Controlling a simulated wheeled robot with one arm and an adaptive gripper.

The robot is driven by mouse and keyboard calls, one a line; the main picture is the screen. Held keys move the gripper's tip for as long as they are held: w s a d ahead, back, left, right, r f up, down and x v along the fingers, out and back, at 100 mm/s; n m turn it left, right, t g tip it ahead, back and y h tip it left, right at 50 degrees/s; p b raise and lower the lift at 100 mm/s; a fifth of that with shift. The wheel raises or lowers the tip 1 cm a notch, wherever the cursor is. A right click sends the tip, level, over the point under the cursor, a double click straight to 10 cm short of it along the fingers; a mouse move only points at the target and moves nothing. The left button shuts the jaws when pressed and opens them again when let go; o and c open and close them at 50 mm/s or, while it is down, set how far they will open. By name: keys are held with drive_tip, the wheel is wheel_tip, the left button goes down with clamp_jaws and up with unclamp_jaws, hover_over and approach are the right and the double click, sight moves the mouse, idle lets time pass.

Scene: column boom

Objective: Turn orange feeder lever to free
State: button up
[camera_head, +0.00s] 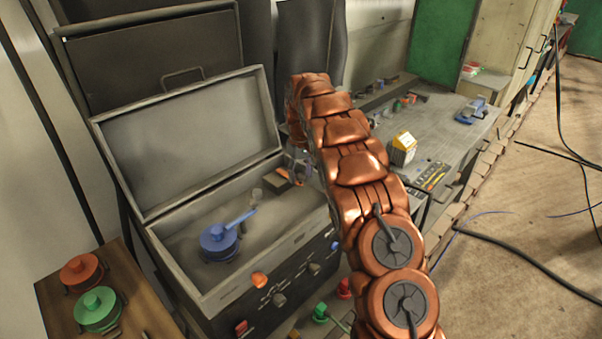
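A small orange part (282,173) shows at the right end of the open grey case, beside a dark block. It may be the orange feeder lever, but its shape and setting are too small to tell. My copper-coloured arm reaches over the right side of the case. My gripper (299,167) is at the arm's far end, close to the orange part. It is mostly hidden by the arm, so I cannot tell whether its fingers are open or touch anything. A blue feeder (219,241) with a blue lever (240,219) pointing up and right stands inside the case.
The grey case (172,262) has its lid (185,140) raised at the back and knobs along its front, one orange (259,280). An orange-red spool (82,271) and a green spool (98,308) sit on a wooden top at left. A cluttered bench (440,125) lies right.

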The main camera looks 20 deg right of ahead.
clamp_jaws()
idle(0.3)
drive_tip(key=shift+a, duration=0.1)
